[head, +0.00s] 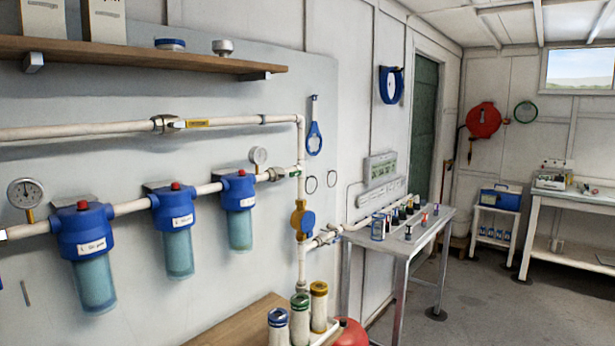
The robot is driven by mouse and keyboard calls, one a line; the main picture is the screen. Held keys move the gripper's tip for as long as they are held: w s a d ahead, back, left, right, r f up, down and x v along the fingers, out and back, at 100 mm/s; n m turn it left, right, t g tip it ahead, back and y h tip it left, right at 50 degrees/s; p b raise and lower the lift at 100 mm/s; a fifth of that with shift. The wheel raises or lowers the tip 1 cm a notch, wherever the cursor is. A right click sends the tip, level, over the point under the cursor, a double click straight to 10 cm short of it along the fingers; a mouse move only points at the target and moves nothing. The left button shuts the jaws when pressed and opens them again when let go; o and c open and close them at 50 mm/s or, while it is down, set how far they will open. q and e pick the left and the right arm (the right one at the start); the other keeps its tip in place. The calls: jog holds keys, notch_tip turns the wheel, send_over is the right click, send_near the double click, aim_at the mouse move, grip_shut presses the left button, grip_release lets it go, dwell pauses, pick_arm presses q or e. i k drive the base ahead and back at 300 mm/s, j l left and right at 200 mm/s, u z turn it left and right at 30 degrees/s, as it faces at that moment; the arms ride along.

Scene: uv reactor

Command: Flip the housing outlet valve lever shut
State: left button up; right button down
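Three blue filter housings with clear bowls hang in a row on the wall pipe: left (86,255), middle (173,232) and right (238,210). To the right of the last housing, past a small gauge (258,156), a valve (277,174) sits in the pipe just before the vertical pipe. A small green piece, perhaps its lever or tag, shows at its right end; it is too small to tell the lever's position. Another valve (163,124) with a yellow lever (198,123) lying along the pipe sits on the upper pipe. Neither of my grippers is in view.
A wooden bench (232,322) with several capped canisters stands below at the front. A metal table (427,232) with small bottles stands to the right. A shelf (130,55) runs above the pipes. The floor (480,300) at right is clear.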

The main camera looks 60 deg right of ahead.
aim_at(297, 173)
jog(key=l+z, duration=0.15)
jog(key=z, duration=0.3)
jog(key=l+z, duration=0.2)
jog(key=z, duration=0.25)
jog(key=l+z, duration=0.15)
jog(key=z, duration=0.35)
jog(key=i+l, duration=0.1)
jog(key=l, duration=0.3)
jog(key=i+l, duration=0.1)
jog(key=l, duration=0.3)
jog(key=i+l, duration=0.1)
jog(key=l, duration=0.25)
